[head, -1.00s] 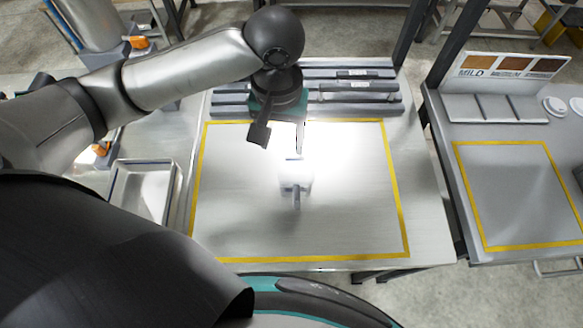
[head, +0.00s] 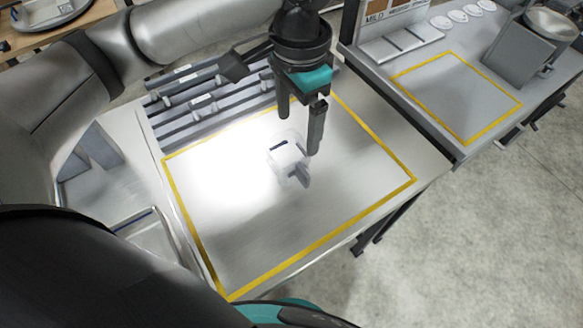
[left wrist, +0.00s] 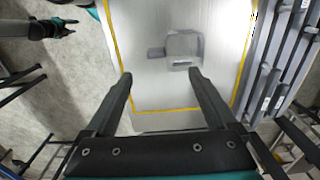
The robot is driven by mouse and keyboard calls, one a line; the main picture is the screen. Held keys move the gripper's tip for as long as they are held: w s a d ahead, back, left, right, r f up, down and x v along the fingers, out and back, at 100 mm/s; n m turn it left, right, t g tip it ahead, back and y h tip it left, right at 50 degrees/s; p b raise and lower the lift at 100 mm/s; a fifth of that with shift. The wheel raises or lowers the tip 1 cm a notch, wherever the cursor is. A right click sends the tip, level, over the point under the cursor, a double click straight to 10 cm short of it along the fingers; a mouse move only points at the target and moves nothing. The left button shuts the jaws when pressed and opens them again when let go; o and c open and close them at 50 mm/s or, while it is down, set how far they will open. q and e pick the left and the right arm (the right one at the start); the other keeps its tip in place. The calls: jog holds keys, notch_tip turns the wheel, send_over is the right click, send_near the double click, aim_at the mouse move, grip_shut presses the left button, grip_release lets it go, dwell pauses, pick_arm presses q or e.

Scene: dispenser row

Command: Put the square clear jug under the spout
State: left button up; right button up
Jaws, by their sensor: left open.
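The square clear jug (head: 286,148) stands on the metal table inside the yellow outline, with its grey handle (head: 302,174) toward the front right. In the left wrist view the jug (left wrist: 184,44) is seen from above, with the handle pointing left. My left gripper (head: 300,137) is open and empty above the table, close to the jug; the wrist view shows the jug beyond the open fingertips (left wrist: 166,76), apart from them. No spout can be made out. My right gripper cannot be made out in the head view.
A grey slotted rack (head: 205,105) runs along the table's back edge. A metal tray (head: 150,238) lies at the left. A second table with a yellow outline (head: 455,95) stands at the right, with a grey box and bowl (head: 548,24).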

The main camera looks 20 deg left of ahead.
pick_arm(q)
jog(key=b, duration=0.1)
send_over(303, 169)
jog(key=a, duration=0.1)
notch_tip(303, 169, down, 7)
jog(key=f, duration=0.2)
jog(key=f+b, duration=0.1)
jog(key=f, duration=0.1)
jog(key=d+f, duration=0.1)
jog(key=f, duration=0.1)
jog(key=shift+b, duration=0.3)
jog(key=shift+f, duration=0.4)
pick_arm(e)
notch_tip(303, 169, down, 3)
jog(key=shift+w+d+r, duration=0.1)
jog(key=shift+w+d, duration=0.05)
pick_arm(q)
jog(key=shift+c, duration=0.3)
grip_shut()
jog(key=shift+r, duration=0.1)
